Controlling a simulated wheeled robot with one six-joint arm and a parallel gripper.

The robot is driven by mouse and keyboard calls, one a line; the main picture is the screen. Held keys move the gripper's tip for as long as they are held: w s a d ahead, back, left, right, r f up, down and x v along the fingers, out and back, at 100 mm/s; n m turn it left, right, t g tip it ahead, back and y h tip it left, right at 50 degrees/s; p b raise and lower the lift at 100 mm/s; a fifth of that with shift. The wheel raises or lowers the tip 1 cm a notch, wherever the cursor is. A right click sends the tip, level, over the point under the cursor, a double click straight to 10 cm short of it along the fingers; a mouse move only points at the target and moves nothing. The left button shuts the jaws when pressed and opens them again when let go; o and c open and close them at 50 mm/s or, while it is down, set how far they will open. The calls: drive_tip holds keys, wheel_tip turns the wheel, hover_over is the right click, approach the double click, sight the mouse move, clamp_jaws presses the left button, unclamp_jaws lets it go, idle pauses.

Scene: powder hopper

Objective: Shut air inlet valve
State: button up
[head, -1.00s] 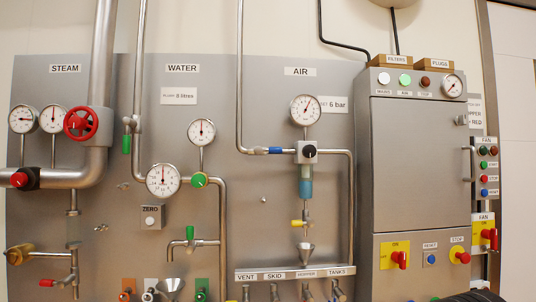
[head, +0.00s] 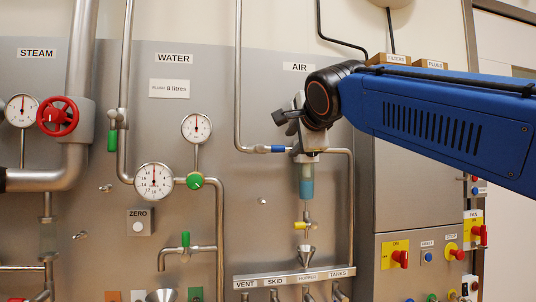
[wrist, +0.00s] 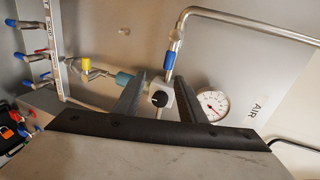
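The air line's blue-handled valve (head: 270,149) is on the short horizontal pipe left of the regulator, its handle lying along the pipe. The blue handle also shows in the wrist view (wrist: 169,60), beyond my fingertips. My gripper (head: 287,122) is in front of the panel, above and right of the blue handle. In the wrist view my gripper (wrist: 161,80) is open, with its two fingers apart. The regulator's black knob (wrist: 159,99) appears between the fingers; contact cannot be told. In the head view my arm hides the air gauge and the regulator knob.
The air gauge (wrist: 212,104) is right of my fingers in the wrist view. Below the regulator hang a blue bowl (head: 306,182) and a yellow-handled valve (head: 304,226). A grey control cabinet (head: 410,185) stands to the right. Bare panel lies left of the air pipe.

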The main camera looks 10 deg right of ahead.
sight(269, 149)
drive_tip(key=r+x, duration=0.2)
drive_tip(key=x, duration=1.5)
drive_tip(key=shift+w+a+m, duration=0.3)
drive_tip(key=shift+w+a, duration=0.05)
drive_tip(key=shift+w, duration=0.15)
drive_tip(key=shift+f, duration=0.1)
clamp_jaws()
